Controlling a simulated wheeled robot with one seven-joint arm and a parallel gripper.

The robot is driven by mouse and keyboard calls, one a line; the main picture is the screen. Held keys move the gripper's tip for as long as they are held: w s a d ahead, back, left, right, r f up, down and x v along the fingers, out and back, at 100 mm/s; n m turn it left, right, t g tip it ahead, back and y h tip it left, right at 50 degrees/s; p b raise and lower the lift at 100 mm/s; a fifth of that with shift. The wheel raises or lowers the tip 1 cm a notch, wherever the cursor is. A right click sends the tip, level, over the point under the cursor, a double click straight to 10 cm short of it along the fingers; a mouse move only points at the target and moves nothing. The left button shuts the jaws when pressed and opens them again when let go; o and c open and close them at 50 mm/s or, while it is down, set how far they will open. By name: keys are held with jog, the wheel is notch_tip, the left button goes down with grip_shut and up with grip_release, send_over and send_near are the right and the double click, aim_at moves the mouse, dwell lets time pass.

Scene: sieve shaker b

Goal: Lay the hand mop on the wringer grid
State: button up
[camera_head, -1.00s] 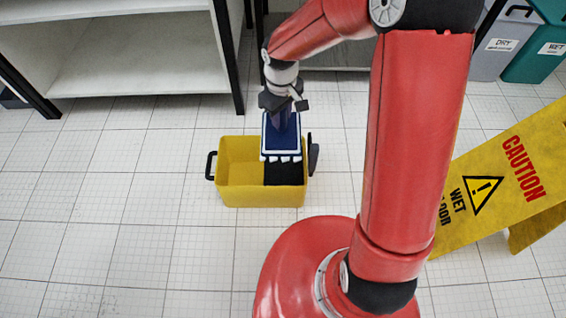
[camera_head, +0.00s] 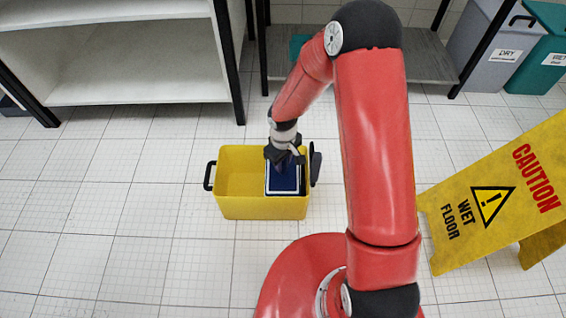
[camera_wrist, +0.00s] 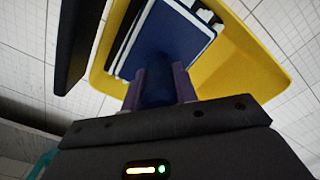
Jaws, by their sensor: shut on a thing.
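The hand mop (camera_head: 284,182) is a flat blue pad with a white edge. It is inside the right part of the yellow bucket (camera_head: 240,207), lying nearly level. My gripper (camera_head: 284,160) is over it and shut on its raised blue grip. In the wrist view the purple fingers (camera_wrist: 160,88) close on both sides of this grip, and the mop's blue top (camera_wrist: 170,35) spreads beyond them. The dark wringer grid (camera_wrist: 119,36) is mostly hidden under the mop, with a dark strip showing beside it. Whether the mop touches the grid is unclear.
A black handle (camera_head: 209,175) is on the bucket's left side and a black part (camera_head: 316,165) on its right. A yellow wet-floor sign (camera_head: 490,200) stands at right. Shelves (camera_head: 140,70) and bins (camera_head: 490,50) are behind. The floor left of the bucket is clear.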

jog(key=shift+f, duration=0.2)
jog(key=shift+f, duration=0.1)
jog(key=shift+f, duration=0.2)
jog(key=o, duration=0.9)
jog(key=shift+r, duration=0.1)
